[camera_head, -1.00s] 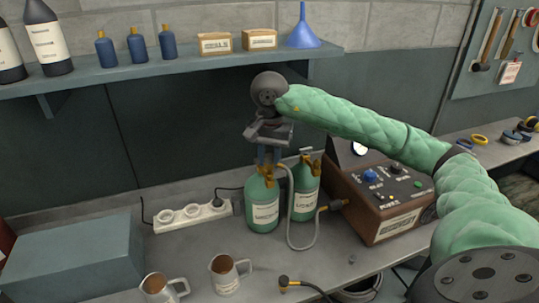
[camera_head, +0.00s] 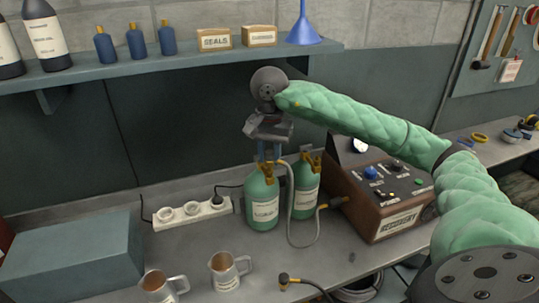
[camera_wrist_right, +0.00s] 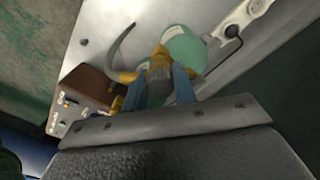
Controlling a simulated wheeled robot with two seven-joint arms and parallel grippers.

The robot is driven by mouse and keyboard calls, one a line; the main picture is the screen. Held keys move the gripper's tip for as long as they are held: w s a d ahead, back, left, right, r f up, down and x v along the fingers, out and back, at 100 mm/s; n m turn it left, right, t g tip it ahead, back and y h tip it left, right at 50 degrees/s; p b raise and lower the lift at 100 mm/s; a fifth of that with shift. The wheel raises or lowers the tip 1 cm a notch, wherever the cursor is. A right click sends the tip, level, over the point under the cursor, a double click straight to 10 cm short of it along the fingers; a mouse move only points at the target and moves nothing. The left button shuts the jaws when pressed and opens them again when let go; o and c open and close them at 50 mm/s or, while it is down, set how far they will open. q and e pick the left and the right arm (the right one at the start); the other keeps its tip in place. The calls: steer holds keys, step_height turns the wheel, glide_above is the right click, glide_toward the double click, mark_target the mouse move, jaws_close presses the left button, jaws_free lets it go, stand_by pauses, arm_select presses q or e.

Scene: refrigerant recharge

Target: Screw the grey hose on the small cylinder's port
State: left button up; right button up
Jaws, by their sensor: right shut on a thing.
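Two green cylinders with brass valves stand side by side on the bench, a front one (camera_head: 262,205) and one behind it to the right (camera_head: 306,190). I cannot tell for sure which is the small one. The grey hose (camera_head: 291,215) runs from the brown machine's fitting, loops down and rises to the front cylinder's top. My right gripper (camera_head: 269,157) points down there. In the right wrist view its blue fingers (camera_wrist_right: 160,90) are shut on the hose's end fitting (camera_wrist_right: 158,76), at the brass valve. Whether the threads are engaged is hidden. My left gripper is out of view.
The brown machine (camera_head: 385,222) stands right of the cylinders. A power strip (camera_head: 192,213) lies to their left. Two mugs (camera_head: 226,270) and a loose black hose end (camera_head: 285,281) are in front. A shelf (camera_head: 180,66) overhangs behind.

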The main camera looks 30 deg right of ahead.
steer(key=shift+b, duration=0.9)
stand_by(0.9)
steer(key=shift+f+b, duration=1)
steer(key=shift+b, duration=0.05)
stand_by(0.7)
